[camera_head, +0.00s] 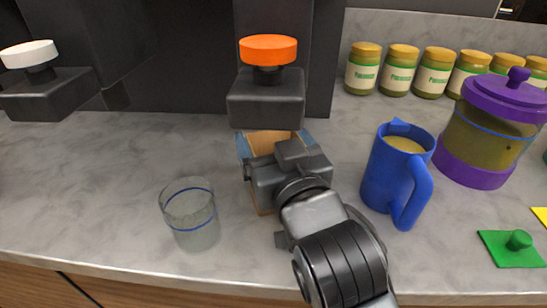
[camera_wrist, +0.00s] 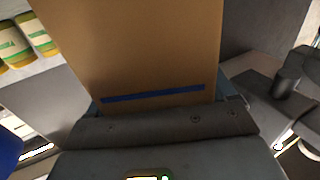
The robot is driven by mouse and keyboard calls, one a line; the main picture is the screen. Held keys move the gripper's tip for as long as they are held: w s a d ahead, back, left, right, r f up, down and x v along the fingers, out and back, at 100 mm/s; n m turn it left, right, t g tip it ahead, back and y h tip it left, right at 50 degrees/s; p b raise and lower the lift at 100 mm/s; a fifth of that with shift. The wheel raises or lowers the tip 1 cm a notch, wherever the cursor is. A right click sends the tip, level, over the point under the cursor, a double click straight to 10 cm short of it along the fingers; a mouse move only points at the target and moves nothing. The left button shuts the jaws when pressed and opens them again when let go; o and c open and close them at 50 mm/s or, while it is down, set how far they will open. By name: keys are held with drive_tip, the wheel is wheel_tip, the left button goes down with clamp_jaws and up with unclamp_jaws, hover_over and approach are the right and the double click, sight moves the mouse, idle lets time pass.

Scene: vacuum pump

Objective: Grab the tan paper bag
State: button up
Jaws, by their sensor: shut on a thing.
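The tan paper bag (camera_wrist: 140,45) fills the middle of the wrist view, with a blue stripe near its lower edge. In the head view only bits of the bag (camera_head: 264,143) show, because my gripper (camera_head: 272,150) and arm cover most of it. My gripper is around the bag, with a bluish finger on each side, and is shut on it. The bag stands upright at the counter, just in front of the dark block with the orange knob. Whether its base touches the counter is hidden.
A clear glass (camera_head: 190,216) stands left of my gripper. A blue pitcher (camera_head: 398,172) stands close on the right, beside a purple-lidded jar (camera_head: 490,130). An orange knob (camera_head: 268,49) on a dark block overhangs just behind. Several labelled jars (camera_head: 400,70) line the back right.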

drive_tip(key=shift+r, duration=0.1)
drive_tip(key=shift+r, duration=1.6)
drive_tip(key=p+v, duration=0.6)
drive_tip(key=v, duration=1.2)
